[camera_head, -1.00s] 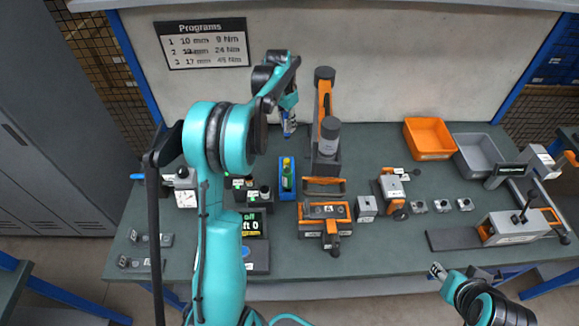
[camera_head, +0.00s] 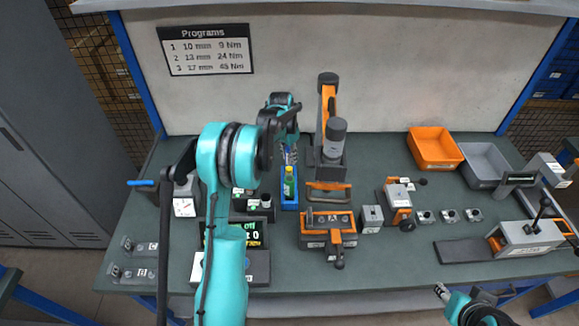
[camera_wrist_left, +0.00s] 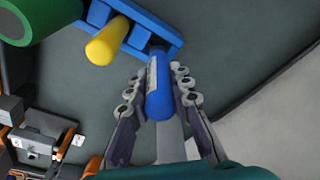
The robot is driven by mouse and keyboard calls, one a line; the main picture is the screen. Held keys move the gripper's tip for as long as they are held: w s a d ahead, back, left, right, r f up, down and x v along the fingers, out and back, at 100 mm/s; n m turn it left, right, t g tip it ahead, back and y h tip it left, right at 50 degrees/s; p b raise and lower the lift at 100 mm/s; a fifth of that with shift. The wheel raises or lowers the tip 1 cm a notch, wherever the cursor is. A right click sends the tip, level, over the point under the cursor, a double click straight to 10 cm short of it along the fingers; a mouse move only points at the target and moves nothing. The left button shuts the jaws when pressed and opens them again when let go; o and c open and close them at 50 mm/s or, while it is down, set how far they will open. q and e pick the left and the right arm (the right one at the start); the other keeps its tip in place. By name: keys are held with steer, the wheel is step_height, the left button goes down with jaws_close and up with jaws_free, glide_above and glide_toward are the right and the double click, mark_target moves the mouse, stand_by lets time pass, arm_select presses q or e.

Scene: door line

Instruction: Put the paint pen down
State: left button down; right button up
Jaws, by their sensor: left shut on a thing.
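My left gripper (camera_head: 290,152) is just above the far end of a blue rack (camera_head: 290,202) on the bench. In the left wrist view the gripper (camera_wrist_left: 158,95) is shut on a blue paint pen (camera_wrist_left: 159,98), which has a pale label on its side. The pen's far end is close to the blue rack (camera_wrist_left: 170,38); whether they touch I cannot tell. A yellow cylinder (camera_wrist_left: 106,42) and a larger green one (camera_wrist_left: 30,18) stand at the rack. My right gripper (camera_head: 441,291) is near the bench's front edge, too small to read.
A grey and orange upright device (camera_head: 335,130) stands just right of the rack. A display unit (camera_head: 250,235) is in front, left of the rack. An orange bin (camera_head: 434,149) and a grey bin (camera_head: 485,165) are at the back right.

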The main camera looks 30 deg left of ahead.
mark_target(287, 149)
arm_select(q)
step_height(287, 149, down, 4)
steer(key=shift+r+b, duration=0.1)
steer(key=shift+b, duration=0.45)
steer(key=c, duration=1.4)
jaws_free()
steer(key=shift+o, duration=0.2)
steer(key=shift+r, duration=0.15)
steer(key=r+p, duration=0.1)
steer(key=r, duration=0.3)
steer(key=s+r+p, duration=0.1)
steer(key=r, duration=0.3)
steer(key=s+r+p, duration=0.1)
steer(key=r, duration=0.2)
steer(key=shift+a+r, duration=0.2)
steer(key=shift+r, duration=0.2)
steer(key=shift+w, duration=0.1)
